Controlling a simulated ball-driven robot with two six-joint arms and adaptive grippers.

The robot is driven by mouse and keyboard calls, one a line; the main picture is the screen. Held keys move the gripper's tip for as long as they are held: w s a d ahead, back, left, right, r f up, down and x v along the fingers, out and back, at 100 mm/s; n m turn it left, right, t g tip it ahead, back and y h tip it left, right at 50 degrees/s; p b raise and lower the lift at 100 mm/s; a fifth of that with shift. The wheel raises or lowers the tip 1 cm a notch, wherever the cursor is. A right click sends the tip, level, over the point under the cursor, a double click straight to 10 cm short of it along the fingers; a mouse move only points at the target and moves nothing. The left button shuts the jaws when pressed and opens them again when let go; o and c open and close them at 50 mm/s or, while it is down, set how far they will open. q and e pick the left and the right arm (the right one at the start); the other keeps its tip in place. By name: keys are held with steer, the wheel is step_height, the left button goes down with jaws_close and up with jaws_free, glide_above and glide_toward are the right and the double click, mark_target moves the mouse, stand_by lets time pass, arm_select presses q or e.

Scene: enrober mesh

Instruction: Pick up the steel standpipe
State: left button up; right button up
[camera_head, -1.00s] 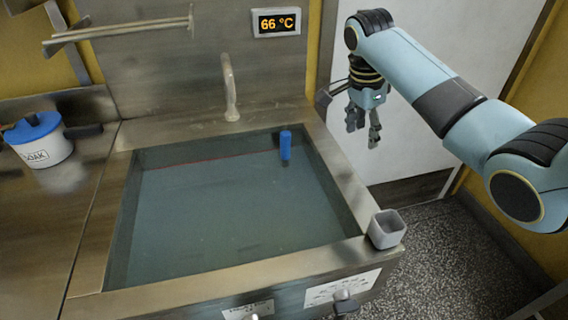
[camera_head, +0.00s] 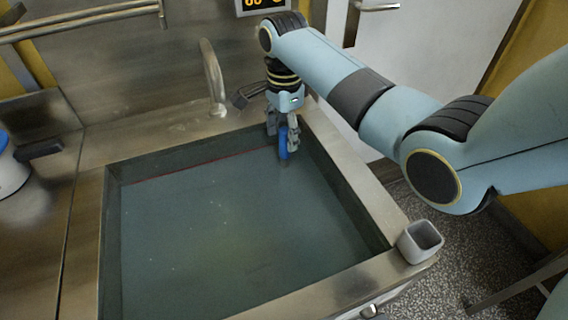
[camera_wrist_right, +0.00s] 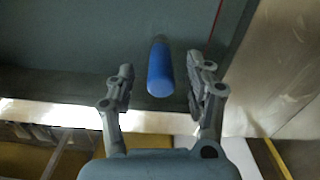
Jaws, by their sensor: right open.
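The standpipe shows as a blue upright cylinder (camera_head: 283,150) at the far right corner of the water-filled sink (camera_head: 385,222). No bare steel shows on it, and its lower part is hidden. My right gripper (camera_head: 282,141) is open, pointing down over it, with a finger on either side. In the right wrist view the blue cylinder (camera_wrist_right: 160,76) stands between the two open fingers (camera_wrist_right: 160,67), with a visible gap on each side. My left gripper is not in view.
A curved tap (camera_head: 214,80) stands behind the sink, left of my right gripper. A small grey square cup (camera_head: 420,241) sits on the near right rim corner. A white pot (camera_head: 10,172) is partly cut off at the left. The water's middle is clear.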

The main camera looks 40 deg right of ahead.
mark_target(285, 149)
steer(key=shift+f, duration=0.4)
step_height(285, 149, down, 5)
steer(key=shift+d+r, duration=0.1)
steer(key=c, duration=0.5)
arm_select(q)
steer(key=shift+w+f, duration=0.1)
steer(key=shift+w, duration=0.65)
arm_select(e)
jaws_close()
steer(key=shift+r, duration=0.1)
